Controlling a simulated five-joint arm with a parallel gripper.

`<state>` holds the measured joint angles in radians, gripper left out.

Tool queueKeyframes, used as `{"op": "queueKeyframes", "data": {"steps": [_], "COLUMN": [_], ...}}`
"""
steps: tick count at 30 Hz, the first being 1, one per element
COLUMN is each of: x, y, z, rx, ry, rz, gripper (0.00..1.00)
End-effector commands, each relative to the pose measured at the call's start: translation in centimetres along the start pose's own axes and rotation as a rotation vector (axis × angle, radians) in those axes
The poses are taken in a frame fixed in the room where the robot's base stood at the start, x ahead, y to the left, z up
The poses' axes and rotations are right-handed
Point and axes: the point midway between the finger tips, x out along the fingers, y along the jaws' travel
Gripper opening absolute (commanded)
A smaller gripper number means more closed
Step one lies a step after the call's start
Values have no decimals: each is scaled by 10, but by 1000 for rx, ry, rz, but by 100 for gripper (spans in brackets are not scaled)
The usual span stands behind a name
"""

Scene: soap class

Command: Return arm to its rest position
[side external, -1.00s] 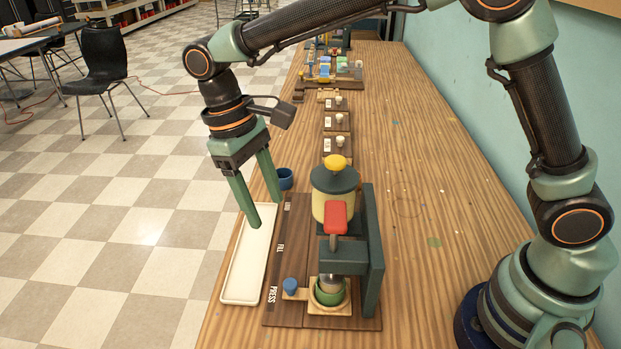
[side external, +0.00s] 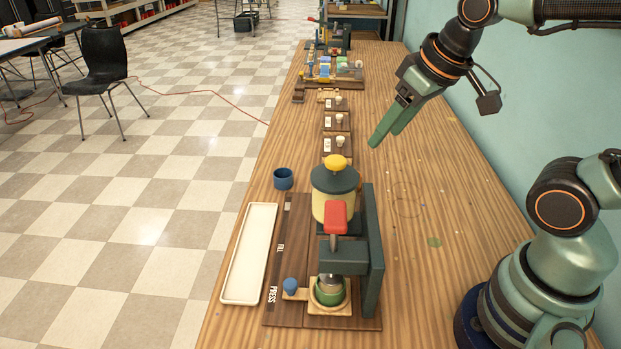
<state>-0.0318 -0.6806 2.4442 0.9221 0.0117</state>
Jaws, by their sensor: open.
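My gripper (side external: 382,140) has two green fingers and hangs over the right part of the wooden table, pointing down and to the left. It holds nothing. From this angle the fingers look close together, with a narrow gap between them. It is to the right of and beyond the press station (side external: 345,255), clear of it. The press has a red handle (side external: 336,217) and a yellow-topped container (side external: 334,190). A green cup (side external: 329,292) sits under the press head.
An empty cream tray (side external: 249,255) lies at the table's left edge. A blue cup (side external: 283,179) stands beyond it. Several small boards with white knobs (side external: 338,121) line the table further back. The right part of the wooden table (side external: 440,285) is largely clear. A pale blue wall (side external: 480,150) bounds the right.

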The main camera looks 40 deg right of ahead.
Motion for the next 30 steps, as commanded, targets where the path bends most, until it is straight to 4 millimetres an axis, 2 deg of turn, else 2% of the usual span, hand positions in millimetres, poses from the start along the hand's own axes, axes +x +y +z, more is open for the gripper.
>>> {"op": "queueKeyframes", "data": {"steps": [6, 30], "x": [-1, -1], "y": [10, 9], "z": [8, 8], "rx": [18, 17], "ry": [37, 36], "rz": [15, 14], "gripper": [62, 62]}}
